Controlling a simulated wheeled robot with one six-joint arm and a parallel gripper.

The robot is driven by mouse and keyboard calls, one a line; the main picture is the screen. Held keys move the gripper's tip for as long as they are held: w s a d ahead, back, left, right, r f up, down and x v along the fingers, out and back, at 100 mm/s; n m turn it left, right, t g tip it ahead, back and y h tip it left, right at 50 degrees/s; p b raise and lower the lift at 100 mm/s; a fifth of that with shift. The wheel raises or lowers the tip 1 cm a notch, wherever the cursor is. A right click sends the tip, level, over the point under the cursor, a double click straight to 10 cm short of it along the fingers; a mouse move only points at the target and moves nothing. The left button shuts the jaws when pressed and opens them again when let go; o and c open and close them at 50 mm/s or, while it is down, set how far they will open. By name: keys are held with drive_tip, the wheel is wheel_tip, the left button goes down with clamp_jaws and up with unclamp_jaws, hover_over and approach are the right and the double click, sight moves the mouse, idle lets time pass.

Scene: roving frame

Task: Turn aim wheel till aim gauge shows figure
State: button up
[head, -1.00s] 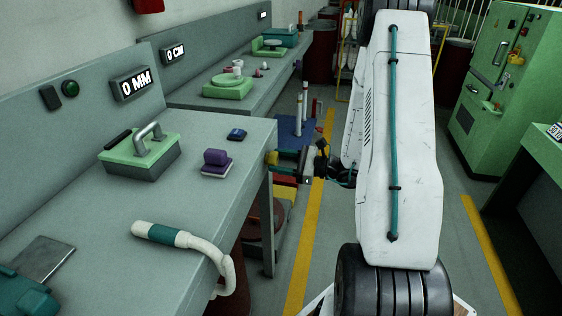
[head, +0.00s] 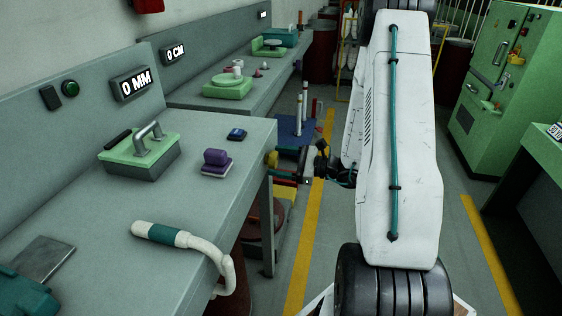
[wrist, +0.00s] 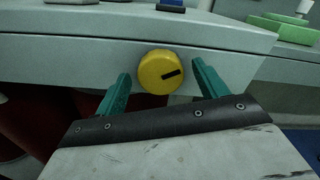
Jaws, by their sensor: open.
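A yellow round wheel with a black bar mark (wrist: 160,72) sits on the front edge of the grey bench (wrist: 60,58); the mark points to the right and slightly up. The wheel also shows at the bench's end in the head view (head: 271,158). My gripper (wrist: 161,70) is open, one teal finger on each side of the wheel, with gaps showing between fingers and wheel. In the head view my gripper (head: 288,166) is beside the bench end. A display reading 0 MM (head: 134,84) stands on the bench's back panel. Which display is the aim gauge, I cannot tell.
A second display reads 0 CM (head: 174,51) farther along. On the bench are a green box with a handle (head: 140,158), a purple block (head: 216,162), a small blue item (head: 236,134) and a white curved handle (head: 190,245). A green cabinet (head: 490,90) stands at right.

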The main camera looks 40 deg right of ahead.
drive_tip(key=v, duration=0.7)
drive_tip(key=shift+s+d, duration=0.2)
drive_tip(key=shift+s, duration=0.15)
drive_tip(key=shift+f, duration=0.1)
drive_tip(key=s+a+r+n+g, duration=0.3)
drive_tip(key=s+a+n+g, duration=0.2)
drive_tip(key=a+n+g, duration=0.15)
drive_tip(key=s+a+r+n+g, duration=0.3)
drive_tip(key=s+a+n+g, duration=0.25)
drive_tip(key=a+g, duration=0.2)
drive_tip(key=s+a+r+n+h, duration=0.4)
drive_tip(key=r+n+h, duration=0.1)
drive_tip(key=r+n, duration=0.1)
drive_tip(key=s+a+r+n+t+h, duration=0.1)
drive_tip(key=s+a+r+n+h, duration=0.3)
drive_tip(key=r, duration=0.4)
drive_tip(key=s+n+h, duration=0.1)
drive_tip(key=n+h, duration=0.1)
drive_tip(key=shift+s+n, duration=0.3)
drive_tip(key=shift+a, duration=0.1)
idle(1.1)
